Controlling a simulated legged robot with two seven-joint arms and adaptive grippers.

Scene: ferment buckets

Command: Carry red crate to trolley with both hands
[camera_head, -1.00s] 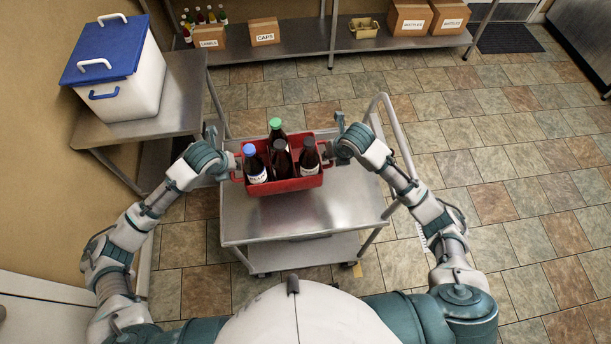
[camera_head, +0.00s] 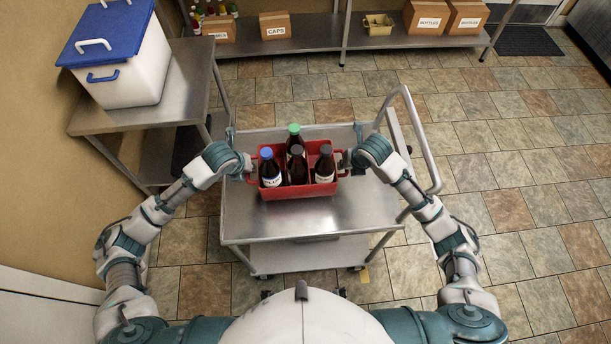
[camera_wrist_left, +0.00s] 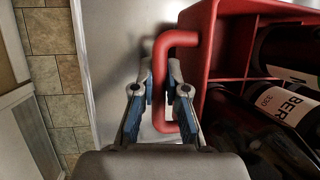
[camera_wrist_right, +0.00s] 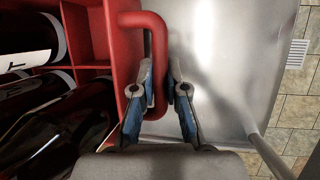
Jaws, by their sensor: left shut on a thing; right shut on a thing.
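The red crate (camera_head: 298,190) holds several dark bottles, one with a blue cap (camera_head: 267,154) and one with a green cap (camera_head: 294,129). It appears level over the steel top of the trolley (camera_head: 310,214). I cannot tell whether its base touches that top. My left gripper (camera_wrist_left: 162,78) is shut on the crate's left handle (camera_wrist_left: 178,40). My right gripper (camera_wrist_right: 160,76) is shut on the right handle (camera_wrist_right: 140,20). In the head view, my left gripper (camera_head: 249,168) and right gripper (camera_head: 345,162) are at opposite ends of the crate.
The trolley's grey push handle (camera_head: 424,140) rises on the right. A steel table (camera_head: 180,105) with a blue-lidded white container (camera_head: 120,65) stands at the left. A low shelf (camera_head: 330,40) with cardboard boxes runs along the back. Tiled floor (camera_head: 520,160) is open on the right.

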